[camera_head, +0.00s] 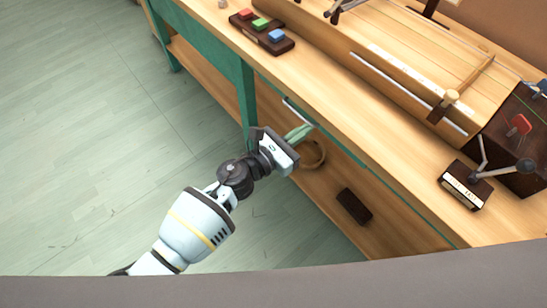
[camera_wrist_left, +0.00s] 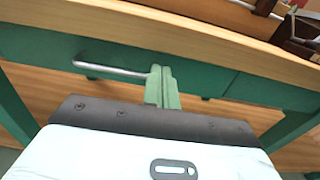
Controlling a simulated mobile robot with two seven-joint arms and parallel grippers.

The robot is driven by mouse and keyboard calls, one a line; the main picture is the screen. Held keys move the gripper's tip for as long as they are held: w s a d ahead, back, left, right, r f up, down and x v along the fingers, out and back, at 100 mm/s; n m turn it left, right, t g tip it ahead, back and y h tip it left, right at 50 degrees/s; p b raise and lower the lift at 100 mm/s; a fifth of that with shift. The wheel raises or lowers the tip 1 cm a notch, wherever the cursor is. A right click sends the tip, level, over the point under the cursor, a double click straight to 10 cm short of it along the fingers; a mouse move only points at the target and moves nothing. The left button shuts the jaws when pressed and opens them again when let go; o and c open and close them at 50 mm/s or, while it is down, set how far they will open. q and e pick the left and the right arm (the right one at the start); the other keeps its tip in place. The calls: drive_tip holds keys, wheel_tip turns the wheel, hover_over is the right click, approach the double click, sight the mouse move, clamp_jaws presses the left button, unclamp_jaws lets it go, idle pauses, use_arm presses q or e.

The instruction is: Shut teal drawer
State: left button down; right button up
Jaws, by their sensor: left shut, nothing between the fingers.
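The teal drawer (camera_wrist_left: 45,48) is set under the wooden bench top, with a long metal bar handle (camera_wrist_left: 110,71) on its front. In the head view the handle (camera_head: 298,110) shows below the bench edge. The drawer front looks close under the top; I cannot tell whether a small gap is left. My left gripper (camera_head: 302,131) is shut and empty, its green fingers pointing at the drawer front. In the left wrist view the fingers (camera_wrist_left: 161,82) are by the handle's right end; contact is unclear. My right gripper is not in view.
The bench top (camera_head: 340,120) carries a dark block with coloured buttons (camera_head: 262,30), a long wooden stringed box (camera_head: 400,75) and a small dark stand (camera_head: 466,187). A lower shelf holds a round wooden ring (camera_head: 313,156) and a dark block (camera_head: 354,206). Floor at left is clear.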

use_arm(q)
drive_tip(key=v, duration=0.8)
drive_tip(key=shift+a+f, duration=0.2)
drive_tip(key=shift+a, duration=0.2)
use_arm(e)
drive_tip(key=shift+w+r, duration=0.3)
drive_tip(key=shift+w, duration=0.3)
